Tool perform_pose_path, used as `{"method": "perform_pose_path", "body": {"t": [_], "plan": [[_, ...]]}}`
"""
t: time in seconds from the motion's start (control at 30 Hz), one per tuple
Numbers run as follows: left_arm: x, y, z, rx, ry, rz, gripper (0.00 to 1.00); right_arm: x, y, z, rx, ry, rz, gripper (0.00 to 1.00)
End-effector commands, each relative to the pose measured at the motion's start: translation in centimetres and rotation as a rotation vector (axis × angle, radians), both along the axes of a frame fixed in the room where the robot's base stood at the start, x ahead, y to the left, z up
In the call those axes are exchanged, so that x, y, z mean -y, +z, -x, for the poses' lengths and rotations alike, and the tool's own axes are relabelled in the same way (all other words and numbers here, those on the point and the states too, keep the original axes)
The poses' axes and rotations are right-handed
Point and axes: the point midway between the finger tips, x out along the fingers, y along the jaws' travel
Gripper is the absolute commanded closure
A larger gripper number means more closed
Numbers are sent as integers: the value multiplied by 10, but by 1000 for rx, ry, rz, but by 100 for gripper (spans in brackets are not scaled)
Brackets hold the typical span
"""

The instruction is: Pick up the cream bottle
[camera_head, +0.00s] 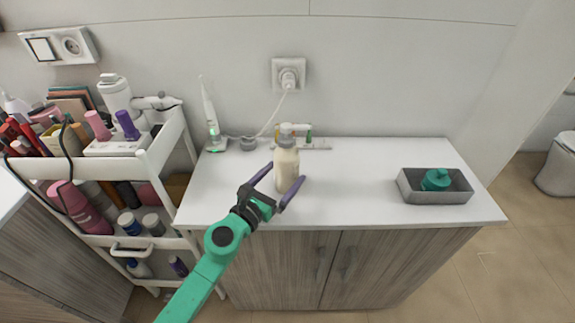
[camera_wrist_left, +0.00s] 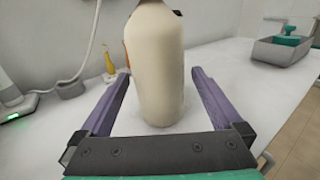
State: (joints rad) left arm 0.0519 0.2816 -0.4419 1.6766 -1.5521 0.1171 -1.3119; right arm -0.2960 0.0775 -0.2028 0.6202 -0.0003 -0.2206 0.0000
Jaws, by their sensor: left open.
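The cream bottle (camera_head: 287,168) is a pale beige bottle with a grey top, standing upright on the white countertop. In the left wrist view the bottle (camera_wrist_left: 156,62) stands between the two purple fingers, with its top cut off by the frame edge. My left gripper (camera_head: 280,184) is open, with one finger on each side of the bottle. In the left wrist view a gap shows between the bottle and each finger of my left gripper (camera_wrist_left: 160,92). My right gripper is not in view.
A grey tray (camera_head: 436,198) holding a teal item (camera_head: 436,180) stands at the right of the countertop (camera_head: 350,170). An electric toothbrush (camera_head: 210,118) stands at the back left. Small items are behind the bottle. A loaded white cart (camera_head: 150,165) is at the left.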

Motion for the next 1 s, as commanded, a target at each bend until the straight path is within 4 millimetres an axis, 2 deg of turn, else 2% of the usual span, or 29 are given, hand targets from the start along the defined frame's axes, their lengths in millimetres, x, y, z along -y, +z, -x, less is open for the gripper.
{"method": "perform_pose_path", "body": {"t": [0.03, 0.13, 0.37, 0.4, 0.47, 0.6, 0.63, 0.87, 1.0], "plan": [[5, 2, -10, 2, 1, 4, 0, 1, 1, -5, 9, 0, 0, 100], [13, 0, -22, 0, 1, 2, 0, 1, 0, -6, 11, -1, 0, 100], [14, 0, -25, -1, 1, -1, 0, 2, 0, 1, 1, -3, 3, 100], [14, 0, -25, -1, 1, -1, 15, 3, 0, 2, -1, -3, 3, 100], [14, 0, -25, -1, 1, -1, 38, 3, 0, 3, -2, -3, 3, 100], [14, 0, -25, -1, 1, -1, 92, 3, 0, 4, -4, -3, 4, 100], [14, 0, -25, 0, 1, 0, 100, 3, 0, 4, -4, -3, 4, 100], [14, 2, -25, 2, 2, 1, 100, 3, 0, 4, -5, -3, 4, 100], [14, 12, -25, 2, 2, 0, 100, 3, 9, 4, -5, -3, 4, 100]]}}
